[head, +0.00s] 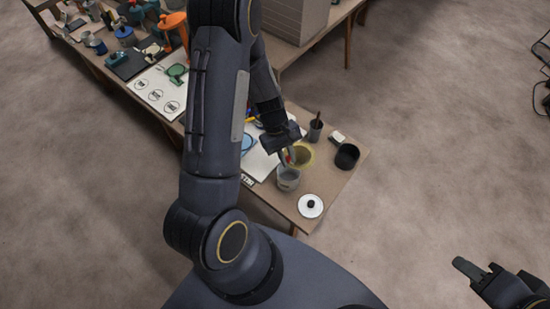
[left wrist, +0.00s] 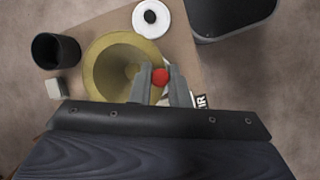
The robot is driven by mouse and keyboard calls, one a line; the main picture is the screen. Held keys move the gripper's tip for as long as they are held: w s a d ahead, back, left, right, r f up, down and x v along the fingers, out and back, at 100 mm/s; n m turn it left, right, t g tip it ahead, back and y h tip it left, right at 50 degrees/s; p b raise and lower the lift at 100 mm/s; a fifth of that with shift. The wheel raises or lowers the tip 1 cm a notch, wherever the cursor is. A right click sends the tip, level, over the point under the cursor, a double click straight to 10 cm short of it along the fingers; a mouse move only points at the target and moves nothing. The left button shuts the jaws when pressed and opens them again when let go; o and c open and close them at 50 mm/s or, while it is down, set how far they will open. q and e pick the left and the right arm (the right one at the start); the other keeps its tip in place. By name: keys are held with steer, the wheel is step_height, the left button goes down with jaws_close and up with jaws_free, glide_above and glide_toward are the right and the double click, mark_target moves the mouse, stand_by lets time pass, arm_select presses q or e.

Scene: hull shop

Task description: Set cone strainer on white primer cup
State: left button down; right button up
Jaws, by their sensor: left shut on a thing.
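The cone strainer (head: 303,153) is a yellow, translucent funnel with a red knob at its rim. My left gripper (head: 287,151) is shut on the strainer at this red knob. In the left wrist view, the knob sits between the two fingers (left wrist: 161,80), and the wide funnel mouth (left wrist: 100,62) opens toward the camera. A pale grey-white cup (head: 289,178), likely the primer cup, stands near the table's front edge. The strainer appears above and behind it; the gap is unclear. The cup is not discernible in the left wrist view. My right gripper (head: 478,273) is far from the table; its opening is unclear.
A white lid with a black knob (head: 311,206) lies at the front corner. A black cup (head: 347,157), a small white block (head: 338,136) and a dark pot with a brush (head: 316,129) stand beyond the strainer. White sheets and several tools fill the left bench.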

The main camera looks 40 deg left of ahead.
arm_select(q)
step_height(320, 180, down, 11)
steer(key=s+a+n+t+b, duration=0.1)
steer(key=n+b, duration=0.1)
steer(key=b, duration=0.6)
steer(key=shift+s+a+r+n, duration=0.2)
steer(key=shift+s+n, duration=0.1)
steer(key=shift+s, duration=0.05)
stand_by(0.4)
steer(key=c, duration=0.8)
jaws_free()
steer(key=shift+r, duration=0.2)
step_height(320, 180, up, 7)
steer(key=p, duration=0.5)
steer(key=shift+f, duration=0.15)
